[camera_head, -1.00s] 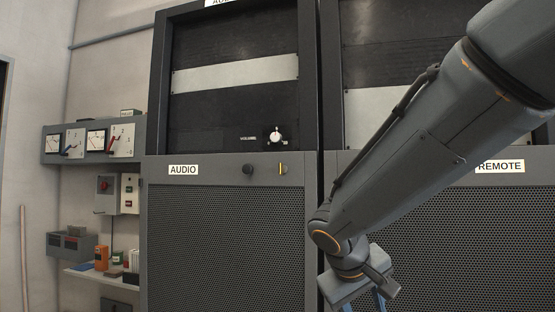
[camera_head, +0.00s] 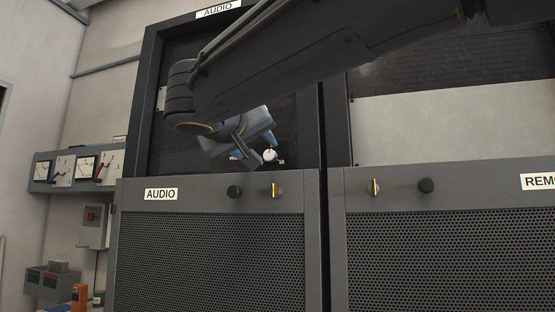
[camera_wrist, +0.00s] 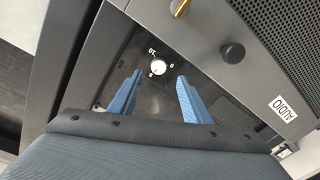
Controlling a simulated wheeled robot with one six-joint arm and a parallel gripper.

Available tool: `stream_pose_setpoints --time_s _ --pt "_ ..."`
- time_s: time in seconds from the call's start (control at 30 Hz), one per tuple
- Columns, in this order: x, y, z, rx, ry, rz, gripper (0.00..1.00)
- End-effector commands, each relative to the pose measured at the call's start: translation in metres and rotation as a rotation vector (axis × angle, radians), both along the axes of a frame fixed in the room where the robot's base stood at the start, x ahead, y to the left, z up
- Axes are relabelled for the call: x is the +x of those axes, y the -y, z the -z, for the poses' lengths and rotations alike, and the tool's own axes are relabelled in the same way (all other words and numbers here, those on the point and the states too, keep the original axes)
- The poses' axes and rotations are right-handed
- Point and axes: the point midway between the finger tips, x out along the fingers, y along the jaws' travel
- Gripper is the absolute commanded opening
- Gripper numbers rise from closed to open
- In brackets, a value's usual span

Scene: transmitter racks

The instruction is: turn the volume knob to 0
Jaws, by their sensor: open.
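The volume knob (camera_head: 270,155) is a small white round knob on the black panel of the audio rack, with part of its label hidden by my gripper in the head view. In the wrist view the knob (camera_wrist: 158,67) shows with scale marks around it, including a 10 and a 0. My gripper (camera_head: 262,148) is in front of the panel, close to the knob. In the wrist view its two blue fingers (camera_wrist: 157,88) are apart, with the knob beyond their tips and between their lines. Nothing is between the fingers. I cannot tell the exact gap to the knob.
Below the panel, the audio cabinet's ledge carries a black knob (camera_head: 234,192) and a yellow-marked switch (camera_head: 277,190). An AUDIO label (camera_head: 161,194) is to their left. The remote rack (camera_head: 440,130) stands to the right. Wall meters (camera_head: 85,168) are at the left.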

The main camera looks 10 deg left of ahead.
Motion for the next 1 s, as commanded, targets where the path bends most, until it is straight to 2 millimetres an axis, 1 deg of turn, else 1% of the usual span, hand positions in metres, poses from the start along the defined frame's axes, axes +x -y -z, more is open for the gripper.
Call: stream_pose_setpoints --time_s 0.03,0.2,0.4,0.57,0.8,0.97,1.0 --pt "0.009 0.002 -0.001 -0.003 -0.001 0.006 0.44" --pt "0.037 0.005 -0.001 -0.002 -0.003 0.009 0.44" --pt "0.061 0.005 0.0 -0.002 -0.003 0.009 0.44" --pt "0.068 0.004 0.001 -0.002 -0.003 0.005 0.44" --pt "0.068 0.004 0.001 -0.002 -0.003 0.004 0.44" --pt "0.068 0.003 0.001 -0.002 -0.003 0.003 0.17" --pt "0.068 0.003 0.001 -0.002 -0.003 0.003 0.1"
